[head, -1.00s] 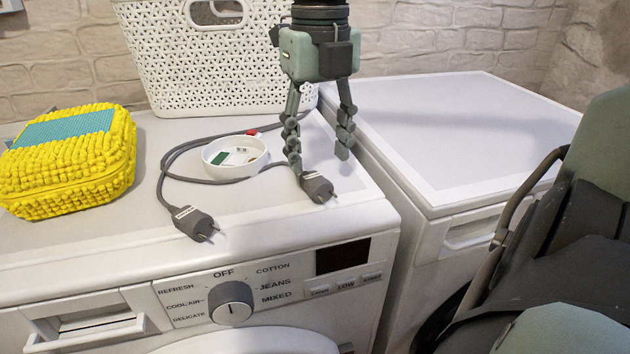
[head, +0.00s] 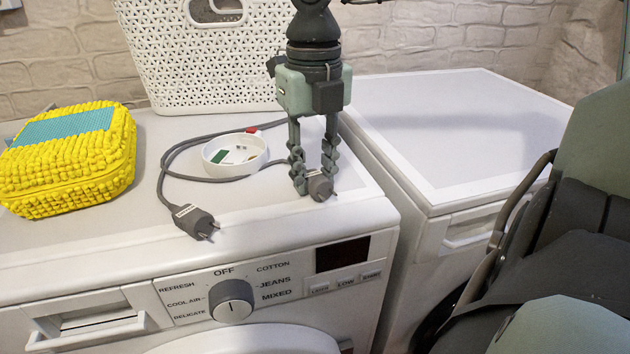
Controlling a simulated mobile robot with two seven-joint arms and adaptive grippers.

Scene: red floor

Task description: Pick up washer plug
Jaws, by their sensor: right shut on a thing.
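Two grey plugs on grey cords lie on top of the white washer (head: 110,240). One plug (head: 196,221) lies near the front edge, left of the middle, with its prongs toward the front right. The other plug (head: 321,188) is farther right. My right gripper (head: 317,186) points down and is shut on this right plug, with a finger on each side. The plug is still at the washer top; I cannot tell whether it touches the surface. The fingers hide part of the plug and its cord. My left gripper is not in view.
A round white dish (head: 234,168) with small items sits left of my right gripper, beside the cord. A yellow knobbly case (head: 70,170) lies at the left. A white perforated basket (head: 205,75) stands behind. A second white appliance (head: 450,125) with a clear top is at the right.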

